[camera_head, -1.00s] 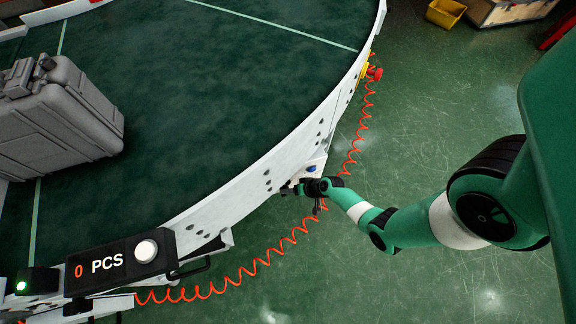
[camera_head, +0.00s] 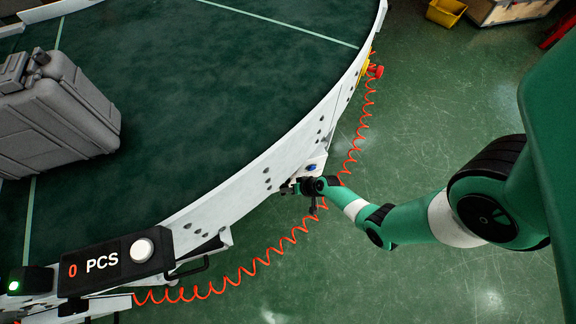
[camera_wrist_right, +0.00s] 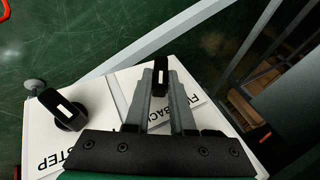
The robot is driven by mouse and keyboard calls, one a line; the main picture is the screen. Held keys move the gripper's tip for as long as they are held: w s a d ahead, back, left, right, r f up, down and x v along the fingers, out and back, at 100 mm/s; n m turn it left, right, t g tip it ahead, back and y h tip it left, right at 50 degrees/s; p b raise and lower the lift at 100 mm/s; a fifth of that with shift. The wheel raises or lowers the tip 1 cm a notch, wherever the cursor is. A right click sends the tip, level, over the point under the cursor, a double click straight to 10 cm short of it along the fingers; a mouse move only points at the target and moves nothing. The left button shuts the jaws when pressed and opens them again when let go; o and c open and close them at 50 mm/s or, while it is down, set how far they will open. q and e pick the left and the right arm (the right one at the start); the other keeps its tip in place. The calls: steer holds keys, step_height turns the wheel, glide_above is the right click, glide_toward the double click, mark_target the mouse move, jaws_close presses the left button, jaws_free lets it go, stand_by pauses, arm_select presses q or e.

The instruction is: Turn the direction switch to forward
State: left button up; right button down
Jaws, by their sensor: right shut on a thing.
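A white control box (camera_head: 316,161) with a blue button (camera_head: 311,168) is on the outer side of the curved conveyor. My right gripper (camera_head: 295,187) is at this box, and its fingers are small and dark in the head view. In the right wrist view, my right gripper (camera_wrist_right: 160,80) is shut on the black direction switch (camera_wrist_right: 160,72), whose knob with a white mark shows between the fingertips. Lettering that reads partly "BACK" is beside it, partly hidden by the fingers. The left gripper is not in view.
A second black knob (camera_wrist_right: 66,108) with a white mark sits left of my fingers, near the lettering "STEP". A grey case (camera_head: 55,120) rests on the conveyor belt (camera_head: 200,90). A counter (camera_head: 115,262) reads 0 PCS. An orange coiled cable (camera_head: 290,243) hangs beside the conveyor.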

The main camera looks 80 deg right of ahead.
steer(key=shift+a+r+g+p, duration=0.2)
steer(key=shift+g+p, duration=0.3)
steer(key=shift+p, duration=0.45)
steer(key=shift+w+d, duration=0.1)
steer(key=shift+w, duration=0.05)
steer(key=shift+d+f+h, duration=0.1)
steer(key=shift+f+h, duration=0.05)
steer(key=shift+h, duration=0.15)
steer(key=c, duration=0.8)
jaws_free()
steer(key=shift+o, duration=0.2)
steer(key=p+v, duration=0.9)
steer(key=v, duration=0.2)
steer(key=shift+r, duration=0.35)
